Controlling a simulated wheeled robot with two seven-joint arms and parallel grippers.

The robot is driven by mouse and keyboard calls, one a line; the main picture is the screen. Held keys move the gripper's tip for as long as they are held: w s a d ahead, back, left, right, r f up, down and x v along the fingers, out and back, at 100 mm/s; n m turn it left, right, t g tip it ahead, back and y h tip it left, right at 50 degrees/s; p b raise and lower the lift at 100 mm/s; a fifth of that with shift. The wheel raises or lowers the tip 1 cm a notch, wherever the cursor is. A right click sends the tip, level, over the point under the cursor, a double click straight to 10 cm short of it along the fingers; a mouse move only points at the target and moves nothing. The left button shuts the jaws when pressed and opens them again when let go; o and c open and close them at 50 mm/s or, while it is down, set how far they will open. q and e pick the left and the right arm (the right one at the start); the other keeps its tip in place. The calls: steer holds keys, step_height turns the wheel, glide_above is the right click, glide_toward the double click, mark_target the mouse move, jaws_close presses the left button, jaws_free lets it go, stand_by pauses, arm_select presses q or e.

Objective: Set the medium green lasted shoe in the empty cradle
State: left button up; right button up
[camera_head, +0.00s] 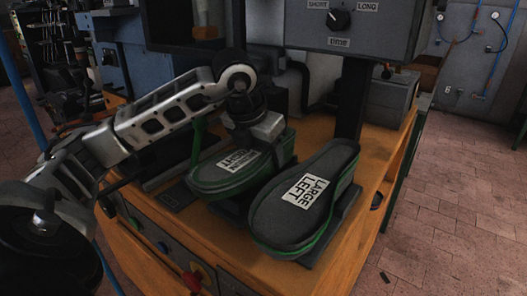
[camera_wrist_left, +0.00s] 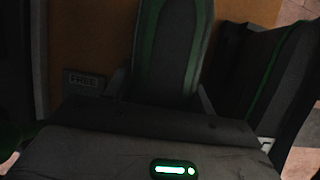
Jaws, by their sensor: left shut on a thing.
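The green-sided lasted shoe (camera_head: 205,182) has a dark grey sole facing up and a white label, partly covered, on which RIGHT can be read. My left gripper (camera_head: 265,136) is shut on its rear end, from above. The shoe is over or in a dark cradle (camera_head: 232,211); I cannot tell whether it touches down. In the left wrist view the shoe (camera_wrist_left: 168,50) runs up the middle, with a plate reading FREE (camera_wrist_left: 84,80) to its left. The gripper's fingertips are largely hidden. My right gripper is not in view.
A second shoe labelled LARGE LEFT (camera_head: 275,215) rests on a dark holder close to the right. A grey press head (camera_head: 345,30) on a post stands behind. The orange bench top (camera_head: 375,165) is bare along its right edge. A red button (camera_head: 192,281) is on the bench front.

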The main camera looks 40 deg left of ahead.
mark_target(258, 147)
arm_select(q)
steer(key=shift+f, duration=0.2)
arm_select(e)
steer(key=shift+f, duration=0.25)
arm_select(q)
steer(key=o, duration=1.2)
steer(key=shift+o, duration=0.3)
steer(key=shift+f, duration=0.1)
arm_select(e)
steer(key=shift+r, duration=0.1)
arm_select(q)
steer(key=v, duration=0.5)
steer(key=shift+r, duration=0.35)
steer(key=p+v, duration=0.3)
steer(key=v, duration=0.7)
steer(key=shift+s+r, duration=0.15)
steer(key=shift+r, duration=0.05)
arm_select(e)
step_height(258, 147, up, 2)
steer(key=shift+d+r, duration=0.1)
